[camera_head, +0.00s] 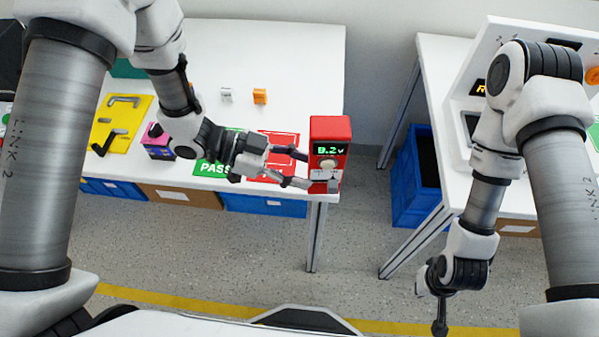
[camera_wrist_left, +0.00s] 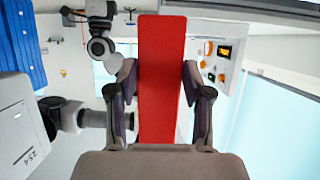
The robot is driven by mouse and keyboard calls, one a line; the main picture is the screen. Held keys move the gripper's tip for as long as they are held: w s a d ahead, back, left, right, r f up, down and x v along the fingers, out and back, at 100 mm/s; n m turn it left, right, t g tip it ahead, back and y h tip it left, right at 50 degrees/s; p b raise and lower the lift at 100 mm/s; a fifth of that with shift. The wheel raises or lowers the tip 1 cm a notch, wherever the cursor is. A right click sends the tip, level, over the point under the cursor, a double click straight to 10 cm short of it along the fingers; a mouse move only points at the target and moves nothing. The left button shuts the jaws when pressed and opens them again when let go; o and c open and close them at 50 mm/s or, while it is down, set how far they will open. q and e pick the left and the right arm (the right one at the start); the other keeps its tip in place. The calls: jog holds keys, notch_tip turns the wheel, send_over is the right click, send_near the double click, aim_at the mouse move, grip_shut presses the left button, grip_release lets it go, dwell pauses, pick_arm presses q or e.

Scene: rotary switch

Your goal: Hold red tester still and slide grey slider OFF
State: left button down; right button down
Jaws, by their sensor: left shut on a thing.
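The red tester (camera_head: 330,128) is an upright red box at the right front corner of the left table; I cannot tell whether it rests on the table or is held above it. Its front has a green-lit display (camera_head: 329,149), a pale round knob (camera_head: 327,165) and a small grey slider (camera_head: 333,184) low down. My left gripper (camera_head: 301,169) reaches it from the left, one finger at the back and one at the front. In the left wrist view the red tester (camera_wrist_left: 161,80) stands between both fingers. My right gripper (camera_head: 440,310) hangs over the floor, away from the tester, its jaws unclear.
A green PASS mat (camera_head: 213,170) and a red mat (camera_head: 279,141) lie on the left table. A pink-topped box (camera_head: 157,142), a yellow mat (camera_head: 124,113) and an orange block (camera_head: 260,96) are there too. A blue bin (camera_head: 408,190) stands between the tables.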

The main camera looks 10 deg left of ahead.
pick_arm(q)
jog(key=w+a+p, duration=0.1)
jog(key=w, duration=0.9)
jog(key=shift+w+a, duration=0.15)
jog(key=shift+w, duration=0.2)
dwell(0.3)
jog(key=shift+f+b, duration=1)
jog(key=shift+f, duration=1.2)
jog(key=shift+f, duration=0.25)
